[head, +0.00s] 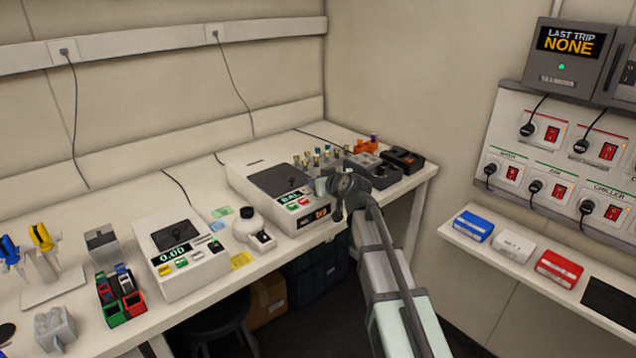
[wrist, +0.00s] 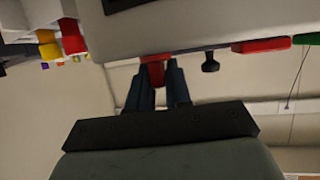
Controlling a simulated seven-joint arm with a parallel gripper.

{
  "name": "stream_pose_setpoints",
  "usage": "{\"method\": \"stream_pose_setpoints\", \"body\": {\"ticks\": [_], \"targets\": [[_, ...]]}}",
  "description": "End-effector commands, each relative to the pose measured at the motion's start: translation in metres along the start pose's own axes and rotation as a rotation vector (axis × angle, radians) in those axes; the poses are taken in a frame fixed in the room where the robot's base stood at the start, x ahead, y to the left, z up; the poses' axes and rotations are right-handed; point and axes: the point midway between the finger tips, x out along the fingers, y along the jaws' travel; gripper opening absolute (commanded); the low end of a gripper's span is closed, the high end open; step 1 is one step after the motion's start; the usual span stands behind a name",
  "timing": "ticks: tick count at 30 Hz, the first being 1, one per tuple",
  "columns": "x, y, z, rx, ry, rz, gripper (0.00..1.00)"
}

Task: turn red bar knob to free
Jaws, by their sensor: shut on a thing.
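The red bar knob (wrist: 153,74) shows in the wrist view between the two dark fingers of my gripper (wrist: 158,84), against the edge of a pale machine body (wrist: 210,22). The fingers are shut on it, and they cover its sides. In the head view my gripper (head: 335,190) is at the right front corner of the larger white machine (head: 250,183) with a green display (head: 289,195). I cannot make out the knob in the head view. The knob's markings and its exact angle cannot be read.
A smaller white machine (head: 185,262) reading 0.00 stands to the left on the bench. Dark devices (head: 372,168) and small vials sit behind my gripper. In the wrist view a black knob (wrist: 210,62) and a flat red part (wrist: 262,45) are to the right.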

Motion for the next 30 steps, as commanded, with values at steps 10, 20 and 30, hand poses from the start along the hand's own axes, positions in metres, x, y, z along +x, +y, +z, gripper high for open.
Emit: {"method": "stream_pose_setpoints", "body": {"ticks": [10,20,30], "targets": [[-0.0002,-0.0016,-0.0003,0.07,0.002,0.175,0.0],[0.0003,-0.0013,-0.0005,0.136,0.0,0.335,0.0],[0.0008,-0.001,-0.0004,0.193,0.0,0.469,0.0]]}}
